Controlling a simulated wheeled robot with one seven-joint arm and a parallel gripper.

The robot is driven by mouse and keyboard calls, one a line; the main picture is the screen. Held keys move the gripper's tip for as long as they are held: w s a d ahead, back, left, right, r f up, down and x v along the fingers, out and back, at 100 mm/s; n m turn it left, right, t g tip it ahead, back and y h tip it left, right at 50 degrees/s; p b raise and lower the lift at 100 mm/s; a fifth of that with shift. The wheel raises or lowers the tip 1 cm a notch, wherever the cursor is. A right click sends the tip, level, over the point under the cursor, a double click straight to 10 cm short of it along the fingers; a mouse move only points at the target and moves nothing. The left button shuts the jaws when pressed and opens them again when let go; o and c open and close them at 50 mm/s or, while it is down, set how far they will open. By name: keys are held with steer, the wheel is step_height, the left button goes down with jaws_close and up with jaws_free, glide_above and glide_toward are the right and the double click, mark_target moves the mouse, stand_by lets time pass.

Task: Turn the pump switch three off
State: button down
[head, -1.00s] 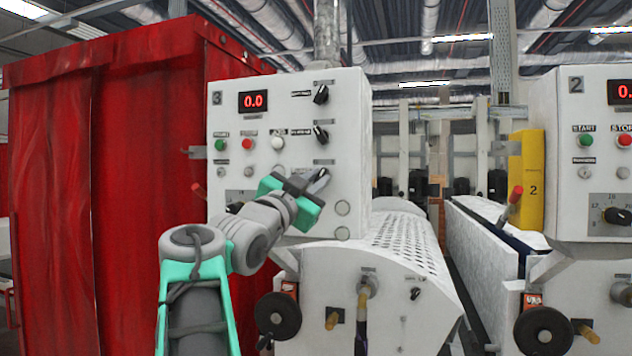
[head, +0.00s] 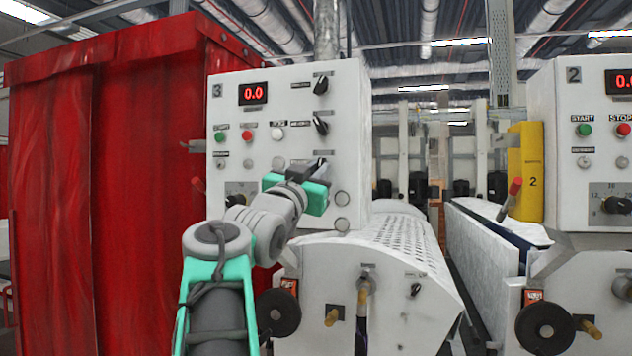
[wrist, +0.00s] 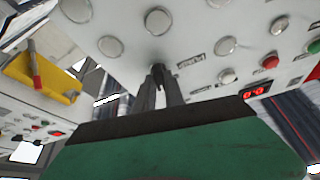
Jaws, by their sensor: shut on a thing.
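The white control panel of machine 3 (head: 236,122) carries three black rotary switches in a column at its right. The top switch (head: 321,85) and the middle switch (head: 321,125) are free and tilted. The lowest switch (head: 322,162) is mostly hidden behind my gripper (head: 314,174). Its label is too small to read, so I cannot tell which one is the pump switch. In the wrist view my gripper's two dark fingers (wrist: 161,90) are closed about the dark switch knob, against the panel face. The knob's exact angle is hidden.
Green (head: 219,136), red (head: 248,134) and white (head: 277,133) buttons sit left of the switches. A red display (head: 253,94) reads 0.0. A perforated white cover (head: 390,245) juts out below. A red curtain (head: 140,180) stands left, machine 2 (head: 565,150) right.

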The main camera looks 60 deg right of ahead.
steer(key=shift+s+n+t+y+b, duration=0.1)
steer(key=shift+n+t+y+b, duration=0.6)
steer(key=shift+n, duration=1.35)
steer(key=shift+s+n+t+h+b, duration=0.15)
steer(key=shift+n+t+b, duration=0.25)
steer(key=shift+n+t, duration=1.3)
steer(key=shift+s+n+t+y+b, duration=0.1)
steer(key=shift+n+t+y+b, duration=0.4)
steer(key=shift+n, duration=1.95)
steer(key=c, duration=1.4)
jaws_free()
steer(key=shift+c, duration=0.2)
steer(key=b+v, duration=0.3)
steer(key=v, duration=0.4)
steer(key=shift+a+f+b, duration=0.15)
steer(key=shift+a+b, duration=0.1)
steer(key=shift+b, duration=0.15)
